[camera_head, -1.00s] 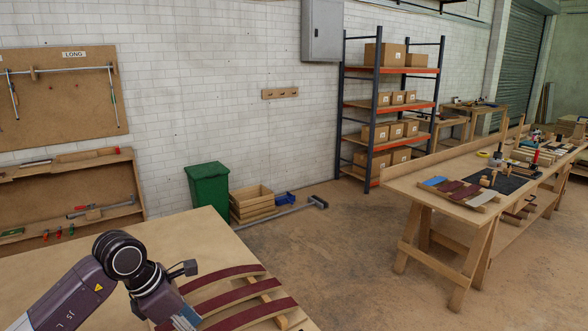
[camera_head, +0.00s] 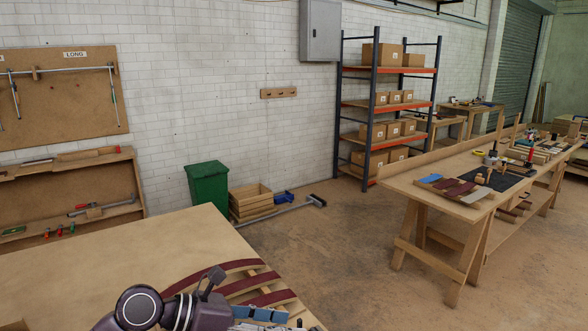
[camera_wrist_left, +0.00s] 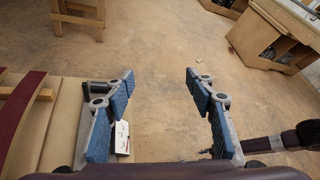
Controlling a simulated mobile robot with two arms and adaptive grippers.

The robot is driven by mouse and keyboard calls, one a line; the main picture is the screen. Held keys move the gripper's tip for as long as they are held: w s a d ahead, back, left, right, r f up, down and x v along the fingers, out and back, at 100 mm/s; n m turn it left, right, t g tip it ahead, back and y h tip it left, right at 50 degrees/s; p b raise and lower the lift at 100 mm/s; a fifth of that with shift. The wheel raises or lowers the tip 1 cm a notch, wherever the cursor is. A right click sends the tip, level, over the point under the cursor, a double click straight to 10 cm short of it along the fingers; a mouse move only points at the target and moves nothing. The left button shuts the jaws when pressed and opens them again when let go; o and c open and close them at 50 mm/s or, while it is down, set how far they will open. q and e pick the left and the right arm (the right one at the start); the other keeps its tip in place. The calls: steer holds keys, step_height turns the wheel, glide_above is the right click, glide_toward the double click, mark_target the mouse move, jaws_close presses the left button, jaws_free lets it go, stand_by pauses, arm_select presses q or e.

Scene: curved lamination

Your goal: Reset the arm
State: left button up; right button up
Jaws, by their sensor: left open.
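My left gripper (camera_head: 262,315) is at the bottom of the head view, by the table's near right edge, partly cut off by the frame. In the left wrist view its blue-padded fingers (camera_wrist_left: 160,78) stand wide apart with nothing between them; bare floor shows beyond. Dark red curved strips (camera_head: 248,283) lie on the wooden table (camera_head: 120,262) just behind the gripper. One strip also shows at the left of the wrist view (camera_wrist_left: 20,122). My arm hides part of the strips. My right gripper is not in view.
A long workbench (camera_head: 425,190) with tools and strips is at the right. A shelf rack (camera_head: 385,105) holds boxes. Floor between table and bench is clear.

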arm_select(q)
steer(key=d+r+n+t+h, duration=0.3)
steer(key=r+n+t+h, duration=0.3)
steer(key=r, duration=0.5)
steer(key=w+a+r+n+t+y, duration=0.25)
steer(key=a+n+t+y, duration=0.35)
steer(key=a+n+t, duration=0.65)
steer(key=a+f+n+g+y, duration=0.3)
steer(key=a+f+n+y, duration=0.2)
steer(key=f+n+y, duration=0.3)
steer(key=a+f+n+g+y, duration=0.2)
steer(key=a+f+n+y, duration=0.4)
steer(key=n, duration=0.5)
steer(key=s+f+n+g, duration=0.5)
steer(key=s+f+g, duration=0.2)
steer(key=s+f, duration=0.7)
steer(key=s+d+f+n+g+h, duration=0.2)
steer(key=s+f+g, duration=0.65)
steer(key=s, duration=0.65)
step_height(320, 180, down, 29)
steer(key=s, duration=0.2)
steer(key=s+a+f, duration=0.2)
steer(key=s+f, duration=1.2)
steer(key=s, duration=0.2)
steer(key=shift+a+f+m+g+y, duration=0.25)
steer(key=shift+a+m+g+y, duration=0.05)
steer(key=shift+a+m, duration=0.1)
